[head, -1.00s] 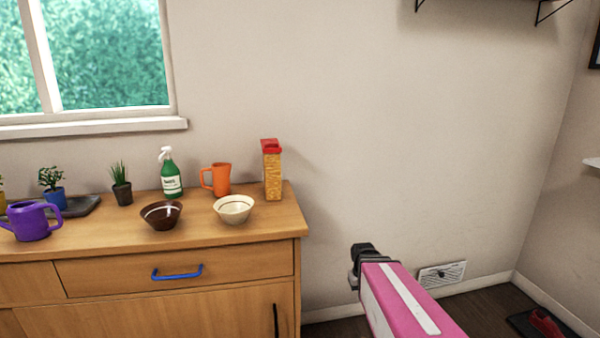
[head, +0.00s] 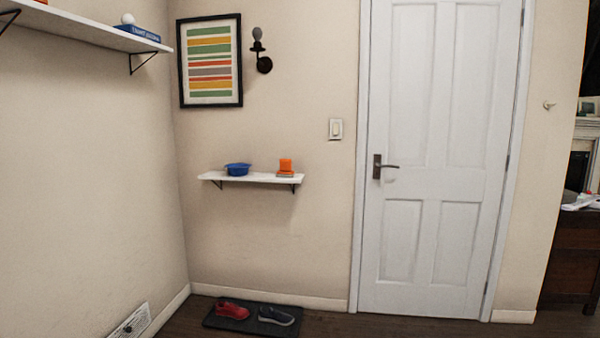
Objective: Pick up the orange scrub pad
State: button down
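I cannot make out an orange scrub pad for certain in the head view. My gripper and arm are not in view.
A blue bowl (head: 238,169) stands on the same shelf. A dark mat (head: 246,327) with a red shoe (head: 232,311) and a dark shoe (head: 276,315) lies below. A shut white door (head: 440,160) is to the right. A higher shelf (head: 85,28) is at upper left.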

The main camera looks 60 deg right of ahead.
aim_at(285, 170)
jog(key=z, duration=2.3)
jog(key=u, duration=1.65)
jog(key=z, duration=1.65)
jog(key=i+l+u, duration=0.35)
jog(key=i+l, duration=0.3)
jog(key=i+l+u, duration=0.2)
jog(key=l, duration=0.25)
jog(key=i+l+u, duration=0.15)
jog(key=i+l, duration=0.2)
jog(key=i+l+u, duration=0.2)
jog(key=l, duration=0.4)
jog(key=i, duration=0.05)
